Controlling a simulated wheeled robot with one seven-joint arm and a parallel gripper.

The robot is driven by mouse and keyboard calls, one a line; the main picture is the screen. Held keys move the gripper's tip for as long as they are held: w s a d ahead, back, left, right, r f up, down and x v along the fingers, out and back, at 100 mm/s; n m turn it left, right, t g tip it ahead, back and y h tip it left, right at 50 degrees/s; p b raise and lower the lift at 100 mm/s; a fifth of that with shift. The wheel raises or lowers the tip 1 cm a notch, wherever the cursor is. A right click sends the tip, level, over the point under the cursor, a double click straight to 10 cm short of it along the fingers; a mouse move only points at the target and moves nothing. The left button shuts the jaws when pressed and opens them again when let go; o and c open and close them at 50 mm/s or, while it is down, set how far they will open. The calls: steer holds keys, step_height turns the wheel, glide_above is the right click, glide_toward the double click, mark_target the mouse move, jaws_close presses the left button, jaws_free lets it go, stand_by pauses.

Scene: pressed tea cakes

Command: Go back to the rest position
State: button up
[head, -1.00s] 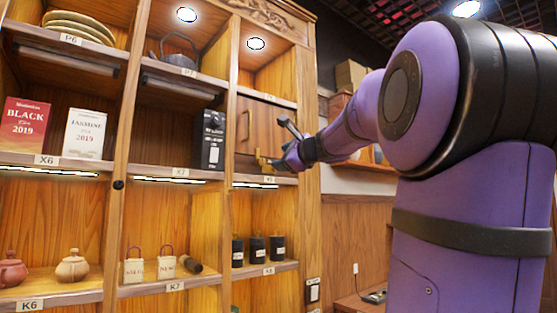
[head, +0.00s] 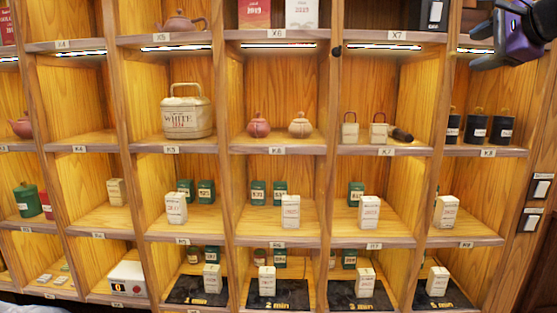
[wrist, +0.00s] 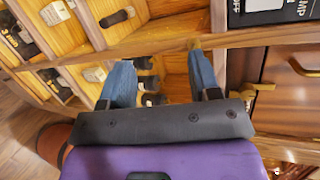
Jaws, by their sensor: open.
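My gripper (head: 496,42) shows at the top right of the head view, in front of the upper right shelf compartment. In the wrist view its two blue fingers (wrist: 161,82) are spread apart with nothing between them. Dark canisters (wrist: 148,83) stand in a compartment beyond the fingers. A wooden door with a brass handle (wrist: 302,68) is to the right of the fingers in the wrist view, and it looks closed.
Wall switches (head: 535,203) are at the right. Some compartments are empty.

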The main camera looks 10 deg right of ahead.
steer(key=s+a+f+n+g+y, duration=0.1)
steer(key=s+a+f+n+g, duration=0.25)
steer(key=a+f+n, duration=0.35)
steer(key=s+a+f+n+g+y, duration=0.15)
steer(key=s+a+f+n, duration=0.25)
steer(key=a+f, duration=0.45)
steer(key=s+a+f+n+g+h, duration=0.3)
steer(key=s+f+n, duration=0.5)
steer(key=f, duration=0.3)
steer(key=shift+s+a+n+g, duration=0.3)
steer(key=shift+s+a+g, duration=0.2)
steer(key=shift+s+g, duration=0.1)
steer(key=shift+f, duration=0.1)
